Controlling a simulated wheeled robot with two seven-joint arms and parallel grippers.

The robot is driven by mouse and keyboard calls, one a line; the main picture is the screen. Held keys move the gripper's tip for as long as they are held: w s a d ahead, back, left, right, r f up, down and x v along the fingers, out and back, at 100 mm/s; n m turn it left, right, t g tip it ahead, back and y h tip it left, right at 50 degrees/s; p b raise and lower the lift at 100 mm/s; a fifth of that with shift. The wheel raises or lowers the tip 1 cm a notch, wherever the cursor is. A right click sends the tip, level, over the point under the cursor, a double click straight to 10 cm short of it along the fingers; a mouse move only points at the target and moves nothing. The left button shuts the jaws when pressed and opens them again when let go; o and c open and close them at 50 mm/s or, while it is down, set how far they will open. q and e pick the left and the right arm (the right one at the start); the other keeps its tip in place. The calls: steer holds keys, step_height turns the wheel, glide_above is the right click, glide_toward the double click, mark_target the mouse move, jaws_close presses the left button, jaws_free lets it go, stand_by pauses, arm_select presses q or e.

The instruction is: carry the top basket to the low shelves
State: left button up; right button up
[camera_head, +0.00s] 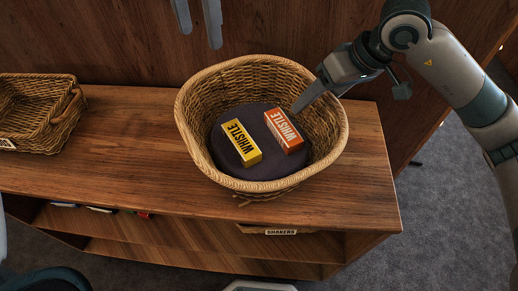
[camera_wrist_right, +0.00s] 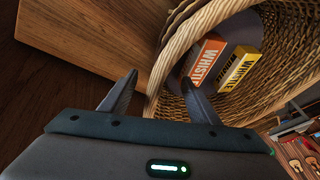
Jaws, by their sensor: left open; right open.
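The woven wicker basket (camera_head: 330,145) stands upright on the wooden shelf unit's top (camera_head: 130,150). Inside it, on a dark round pad (camera_head: 262,175), lie a yellow WHISTLE box (camera_head: 241,142) and an orange WHISTLE box (camera_head: 284,131). My right gripper (camera_head: 305,98) is open at the basket's right rim; one finger reaches inside. In the right wrist view, the rim (camera_wrist_right: 178,55) runs between its two fingers (camera_wrist_right: 160,77). My left gripper (camera_head: 201,40) is open and empty at the top edge, beyond the basket's far rim and apart from it. Low shelves (camera_head: 190,242) run below the top.
A second, rectangular wicker basket (camera_head: 62,128) sits on the top at the left. A SHAKERS label (camera_head: 281,232) marks a basket on the shelf below. A wooden panel (camera_head: 120,40) rises behind. Grey carpet (camera_head: 440,220) is clear at the right.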

steer(key=v, duration=1.2)
stand_by(0.5)
